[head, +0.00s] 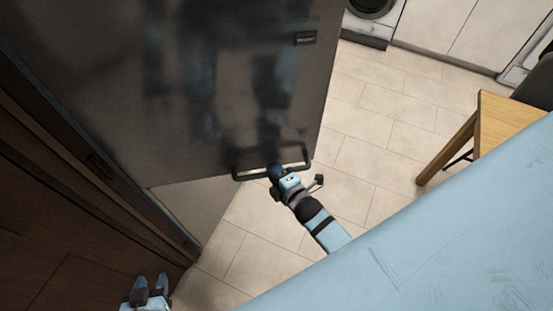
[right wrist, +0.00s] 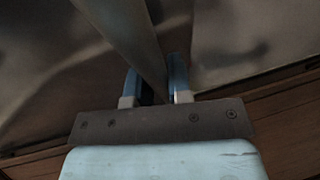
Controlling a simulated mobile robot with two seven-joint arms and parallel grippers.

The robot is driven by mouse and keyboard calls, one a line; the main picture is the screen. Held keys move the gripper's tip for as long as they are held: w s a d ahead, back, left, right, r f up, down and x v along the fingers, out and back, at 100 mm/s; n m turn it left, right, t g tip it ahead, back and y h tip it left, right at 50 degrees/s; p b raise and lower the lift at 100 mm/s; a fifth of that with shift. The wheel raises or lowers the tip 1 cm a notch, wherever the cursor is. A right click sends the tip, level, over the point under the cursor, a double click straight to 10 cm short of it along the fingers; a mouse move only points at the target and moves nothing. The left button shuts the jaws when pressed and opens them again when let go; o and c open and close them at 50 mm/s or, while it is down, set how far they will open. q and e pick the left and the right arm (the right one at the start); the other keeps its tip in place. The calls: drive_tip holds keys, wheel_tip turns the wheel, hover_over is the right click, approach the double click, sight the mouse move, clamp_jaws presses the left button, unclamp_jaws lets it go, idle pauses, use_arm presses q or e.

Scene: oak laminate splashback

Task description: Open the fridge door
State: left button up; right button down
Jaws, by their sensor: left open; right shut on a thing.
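The fridge door (head: 190,80) is a large dark grey metallic panel filling the upper left of the head view. Its bar handle (head: 246,176) runs along the door's lower edge. My right gripper (head: 275,172) is shut on this handle. In the right wrist view the handle bar (right wrist: 128,40) runs between the two blue fingertips of the right gripper (right wrist: 154,82). My left gripper (head: 150,286) is open and empty at the bottom left, away from the handle. I cannot tell how far the door stands from the fridge body.
A paler grey panel (head: 195,208) shows below the door. Dark wood cabinets (head: 60,220) stand at the left. Tiled floor (head: 350,135) lies clear right of the door. A wooden table (head: 497,122) stands at the right, and a white washing machine (head: 368,25) at the top.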

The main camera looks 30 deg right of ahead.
drive_tip(key=shift+s, duration=0.1)
idle(0.4)
drive_tip(key=c, duration=1.1)
unclamp_jaws()
drive_tip(key=shift+o, duration=0.2)
drive_tip(key=b+v, duration=0.1)
drive_tip(key=v, duration=1.2)
drive_tip(key=shift+s+b, duration=0.3)
drive_tip(key=shift+s, duration=0.1)
drive_tip(key=shift+a+r, duration=0.1)
